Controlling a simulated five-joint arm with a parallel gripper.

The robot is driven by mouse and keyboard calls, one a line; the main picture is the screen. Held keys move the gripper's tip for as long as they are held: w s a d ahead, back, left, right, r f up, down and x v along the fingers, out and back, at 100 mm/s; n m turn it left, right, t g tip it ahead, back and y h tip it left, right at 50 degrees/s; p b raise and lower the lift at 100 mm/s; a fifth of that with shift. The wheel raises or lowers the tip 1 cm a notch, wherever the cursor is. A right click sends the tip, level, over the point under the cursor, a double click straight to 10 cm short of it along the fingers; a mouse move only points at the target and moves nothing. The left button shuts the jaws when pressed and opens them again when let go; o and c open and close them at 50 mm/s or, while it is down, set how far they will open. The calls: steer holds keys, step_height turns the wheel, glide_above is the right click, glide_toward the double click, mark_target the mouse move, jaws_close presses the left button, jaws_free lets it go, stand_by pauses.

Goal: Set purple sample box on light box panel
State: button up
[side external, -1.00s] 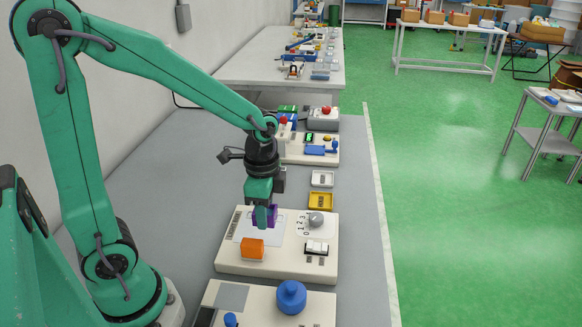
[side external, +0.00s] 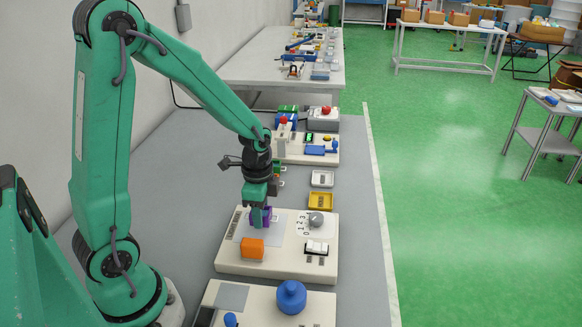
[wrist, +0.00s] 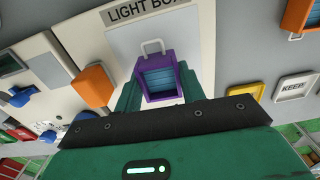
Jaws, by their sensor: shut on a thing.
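The purple sample box (side external: 267,214), with blue slats inside and a pale wire handle, is between my gripper's fingers. My gripper (side external: 260,217) points down over the far part of the light box panel (side external: 246,229). In the wrist view the purple box (wrist: 158,76) sits between the two green fingers (wrist: 160,92), with the white panel (wrist: 195,48) behind it and the "LIGHT BOX" label above. I cannot tell whether the box touches the panel. The fingers hide part of the box in the side view.
An orange box (side external: 252,249) stands near the panel's front edge. A yellow tray (side external: 320,201) and a white tray (side external: 322,178) lie beyond.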

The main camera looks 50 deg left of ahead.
steer(key=shift+f, duration=0.95)
steer(key=shift+f, duration=0.15)
steer(key=o, duration=1)
steer(key=shift+c, duration=0.2)
step_height(320, 180, up, 12)
steer(key=shift+r, duration=0.15)
steer(key=shift+r, duration=0.1)
